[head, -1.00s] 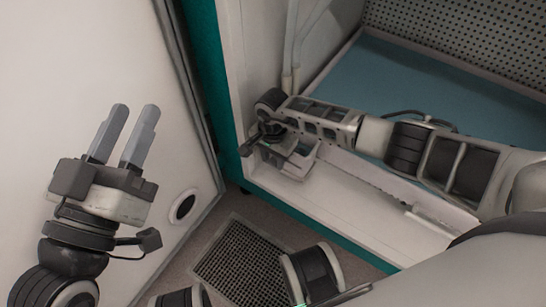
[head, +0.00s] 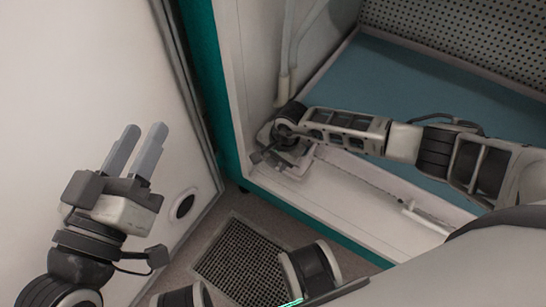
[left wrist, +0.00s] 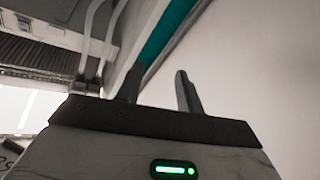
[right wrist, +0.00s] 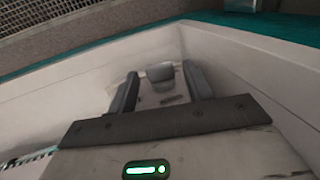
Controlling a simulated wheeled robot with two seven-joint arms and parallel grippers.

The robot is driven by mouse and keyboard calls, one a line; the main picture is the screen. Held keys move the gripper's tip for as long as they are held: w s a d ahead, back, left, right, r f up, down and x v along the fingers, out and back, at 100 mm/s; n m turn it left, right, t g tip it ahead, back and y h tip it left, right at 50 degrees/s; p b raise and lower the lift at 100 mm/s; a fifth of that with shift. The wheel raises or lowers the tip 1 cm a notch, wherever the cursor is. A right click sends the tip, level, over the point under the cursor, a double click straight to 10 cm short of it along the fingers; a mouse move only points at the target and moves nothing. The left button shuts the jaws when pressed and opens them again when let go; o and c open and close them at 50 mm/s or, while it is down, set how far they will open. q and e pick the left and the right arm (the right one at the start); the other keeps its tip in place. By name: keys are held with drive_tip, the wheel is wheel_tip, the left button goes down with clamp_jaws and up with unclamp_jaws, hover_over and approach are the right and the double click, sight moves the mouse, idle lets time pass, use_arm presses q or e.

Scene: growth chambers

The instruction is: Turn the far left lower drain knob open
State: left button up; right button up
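A small grey block, which looks like the drain knob (right wrist: 160,73), shows in the right wrist view above a pale plate in a corner of the white walls. My right gripper (right wrist: 160,86) is open, with one finger on each side of the block and gaps between. I cannot tell whether the fingertips reach past it. In the head view my right arm lies across the chamber, and its wrist hides the knob at the front left corner. My left gripper (head: 136,150) is open and empty in front of the white door panel. Its spread fingers also show in the left wrist view (left wrist: 157,88).
The chamber has a blue floor (head: 410,105), a perforated back wall (head: 460,35) and a white front ledge (head: 345,205). Pale pipes (head: 288,50) run down its left wall. A white handle-like bar (head: 428,218) sits farther right. A floor grate (head: 240,258) lies below.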

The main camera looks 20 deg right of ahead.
sight(276, 165)
drive_tip(key=shift+r, duration=0.2)
drive_tip(key=p+v, duration=0.2)
drive_tip(key=v, duration=0.2)
drive_tip(key=shift+w+r+p, duration=0.1)
drive_tip(key=shift+r+p, duration=0.05)
drive_tip(key=shift+p, duration=0.15)
use_arm(q)
drive_tip(key=f+g+y+p, duration=0.1)
drive_tip(key=s+f+g+p, duration=0.1)
drive_tip(key=p, duration=0.1)
drive_tip(key=f+g+y+p, duration=0.1)
drive_tip(key=f, duration=0.1)
drive_tip(key=shift+s+a+y, duration=0.3)
drive_tip(key=shift+s+a, duration=0.1)
use_arm(e)
drive_tip(key=v, duration=1.1)
drive_tip(key=shift+s, duration=0.2)
drive_tip(key=shift+r, duration=0.15)
